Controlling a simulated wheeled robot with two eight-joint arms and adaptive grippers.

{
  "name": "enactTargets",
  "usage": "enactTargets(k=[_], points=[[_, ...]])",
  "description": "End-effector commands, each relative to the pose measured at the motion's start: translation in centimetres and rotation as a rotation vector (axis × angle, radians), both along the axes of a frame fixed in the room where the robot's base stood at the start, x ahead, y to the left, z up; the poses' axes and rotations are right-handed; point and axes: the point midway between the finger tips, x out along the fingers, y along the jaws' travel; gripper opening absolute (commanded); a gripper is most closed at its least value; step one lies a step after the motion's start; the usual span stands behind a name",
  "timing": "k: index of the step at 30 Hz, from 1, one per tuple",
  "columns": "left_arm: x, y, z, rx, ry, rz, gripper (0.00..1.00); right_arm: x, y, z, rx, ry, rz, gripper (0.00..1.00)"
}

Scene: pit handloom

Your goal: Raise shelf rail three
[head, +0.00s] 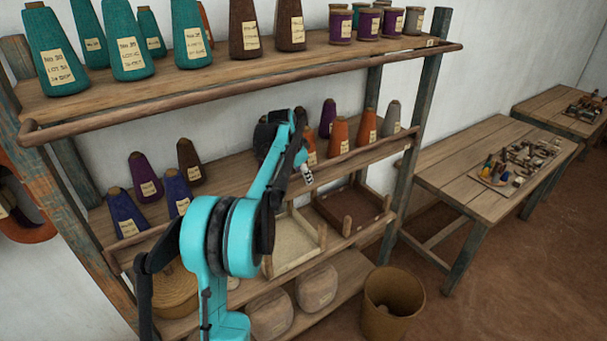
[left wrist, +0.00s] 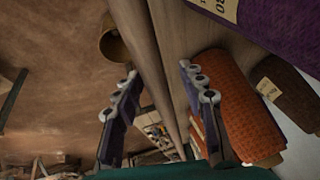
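The shelf rack has front rails at the top shelf (head: 240,90), the middle shelf (head: 365,151) and a lower shelf (head: 345,242). No numbers show on the rails, so I cannot tell which is three. My left gripper (head: 304,172) is at the middle shelf's front edge, partly hidden by its own arm. In the left wrist view, my left gripper (left wrist: 158,70) is open, with one finger on each side of a round wooden rail (left wrist: 163,82). I cannot tell whether the fingers touch it. My right gripper is out of view.
Yarn cones stand on the middle shelf, with an orange cone (head: 338,137) close to my left gripper and an orange one (left wrist: 236,100) beside its right finger. A basket (head: 392,305) stands on the floor. A table (head: 470,165) is at right.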

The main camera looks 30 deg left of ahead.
Motion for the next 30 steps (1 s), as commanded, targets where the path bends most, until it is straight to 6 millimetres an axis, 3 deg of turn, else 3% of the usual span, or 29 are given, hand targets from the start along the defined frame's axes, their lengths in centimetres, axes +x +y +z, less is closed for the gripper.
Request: enactTargets(k=[8,21,30], points=[[-0.2,-0.1,0.5,-0.001,0.000,-0.001,0.40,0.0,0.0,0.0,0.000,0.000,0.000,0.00],[-3.0,0.0,6.3,-0.001,0.000,0.001,0.40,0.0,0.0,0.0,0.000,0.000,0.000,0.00],[-3.2,-0.1,6.8,-0.001,0.000,0.000,0.40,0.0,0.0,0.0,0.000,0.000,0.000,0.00]])
